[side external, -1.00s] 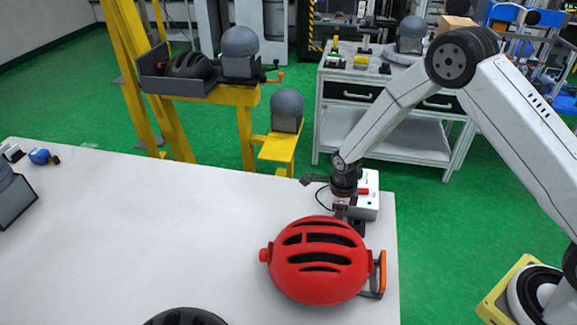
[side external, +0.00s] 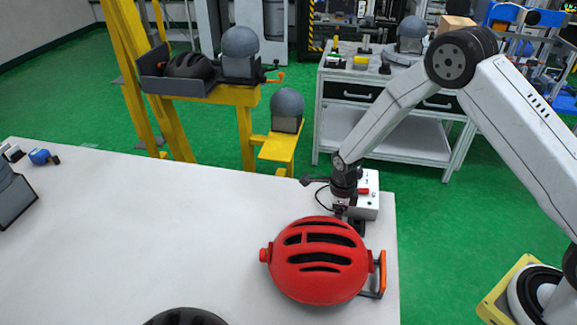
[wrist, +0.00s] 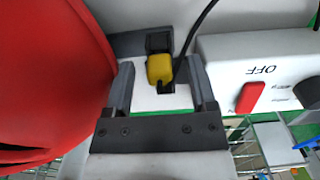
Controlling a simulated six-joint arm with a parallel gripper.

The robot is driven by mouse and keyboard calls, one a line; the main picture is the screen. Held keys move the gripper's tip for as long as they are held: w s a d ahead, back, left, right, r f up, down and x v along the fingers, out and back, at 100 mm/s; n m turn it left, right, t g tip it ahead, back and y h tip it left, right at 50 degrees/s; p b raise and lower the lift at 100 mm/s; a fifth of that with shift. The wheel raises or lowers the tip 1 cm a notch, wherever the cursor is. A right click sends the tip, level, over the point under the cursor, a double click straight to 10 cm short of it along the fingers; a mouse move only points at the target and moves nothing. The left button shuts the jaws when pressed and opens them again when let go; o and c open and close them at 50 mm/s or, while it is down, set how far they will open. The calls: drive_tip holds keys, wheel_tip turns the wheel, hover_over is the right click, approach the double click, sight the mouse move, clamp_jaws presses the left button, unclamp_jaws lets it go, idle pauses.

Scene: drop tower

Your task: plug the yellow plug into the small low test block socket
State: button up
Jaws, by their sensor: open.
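The yellow plug (wrist: 160,69) is in the wrist view, with its far end against a small black socket block (wrist: 158,42). The plug looks in line with the block, but I cannot tell how deep it sits. A black cable runs from beside the plug up to the right. My gripper (wrist: 160,84) is open, with one finger on each side of the plug and gaps between. In the side view my gripper (side external: 343,203) is low over the table behind the red helmet; the plug is hidden or too small there.
The red helmet (side external: 318,262) stands close to the gripper and fills the left of the wrist view (wrist: 45,85). A white box (side external: 368,207) with a red switch (wrist: 247,97) is close on the right. The table's left middle (side external: 150,230) is clear.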

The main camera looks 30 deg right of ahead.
drive_tip(key=shift+r, duration=3.8)
drive_tip(key=s+d+r+n+t, duration=0.1)
drive_tip(key=s+r+n, duration=0.4)
drive_tip(key=n, duration=0.8)
drive_tip(key=s+d+r+n+t, duration=0.1)
drive_tip(key=s+r+n, duration=0.5)
drive_tip(key=s+n, duration=0.6)
drive_tip(key=shift+s+d+r+n+t, duration=0.15)
drive_tip(key=shift+d+n+t, duration=0.2)
drive_tip(key=shift+n, duration=0.65)
drive_tip(key=shift+o, duration=0.3)
